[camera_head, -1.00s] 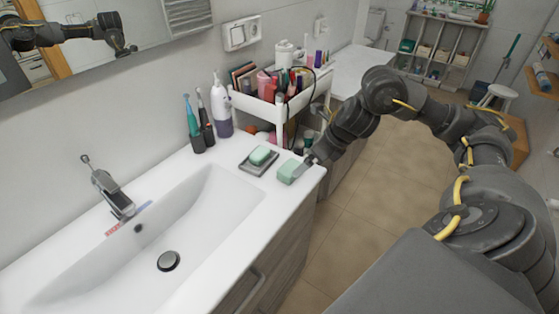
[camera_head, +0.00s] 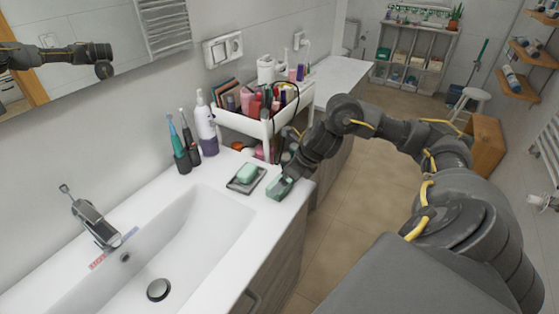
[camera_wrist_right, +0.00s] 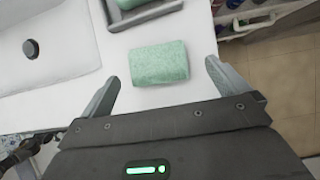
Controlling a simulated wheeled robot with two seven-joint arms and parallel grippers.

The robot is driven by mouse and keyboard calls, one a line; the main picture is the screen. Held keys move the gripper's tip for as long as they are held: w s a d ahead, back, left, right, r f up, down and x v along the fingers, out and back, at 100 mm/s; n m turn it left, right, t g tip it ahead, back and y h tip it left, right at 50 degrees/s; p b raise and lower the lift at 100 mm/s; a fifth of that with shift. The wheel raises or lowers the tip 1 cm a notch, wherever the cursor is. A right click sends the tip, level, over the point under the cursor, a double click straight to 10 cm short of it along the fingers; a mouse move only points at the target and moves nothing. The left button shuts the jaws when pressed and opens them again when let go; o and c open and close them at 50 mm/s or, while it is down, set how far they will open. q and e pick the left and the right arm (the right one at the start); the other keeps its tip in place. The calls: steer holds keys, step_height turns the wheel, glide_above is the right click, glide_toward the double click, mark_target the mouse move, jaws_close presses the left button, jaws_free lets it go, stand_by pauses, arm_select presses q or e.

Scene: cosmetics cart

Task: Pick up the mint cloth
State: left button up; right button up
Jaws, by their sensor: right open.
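The mint cloth (camera_head: 279,189) is a folded pale green block lying on the white counter by its right edge. In the right wrist view the mint cloth (camera_wrist_right: 159,63) lies flat, just ahead of and between my two spread fingers. My right gripper (camera_wrist_right: 162,72) is open and empty, with one finger on each side of the cloth's near end. In the head view my right gripper (camera_head: 288,179) partly covers the cloth. I cannot tell its exact height above the counter. My left gripper is not in view.
A green soap (camera_head: 246,172) sits in a dark dish (camera_head: 238,187) close left of the cloth. Toothbrushes (camera_head: 184,150) and a white pump bottle (camera_head: 206,125) stand behind. The sink basin (camera_head: 190,235) is at left. A loaded white cart (camera_head: 262,128) stands beyond the counter.

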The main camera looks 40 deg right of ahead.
steer(key=p+x, duration=0.1)
steer(key=x, duration=0.3)
steer(key=shift+w+a+f, duration=0.1)
steer(key=shift+w+f, duration=0.05)
steer(key=shift+f, duration=0.1)
steer(key=shift+w+a+f, duration=0.1)
steer(key=shift+f, duration=0.1)
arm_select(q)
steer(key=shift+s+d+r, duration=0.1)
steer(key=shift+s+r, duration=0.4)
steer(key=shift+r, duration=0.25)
arm_select(e)
steer(key=shift+c, duration=0.4)
steer(key=c, duration=0.9)
steer(key=shift+r, duration=0.25)
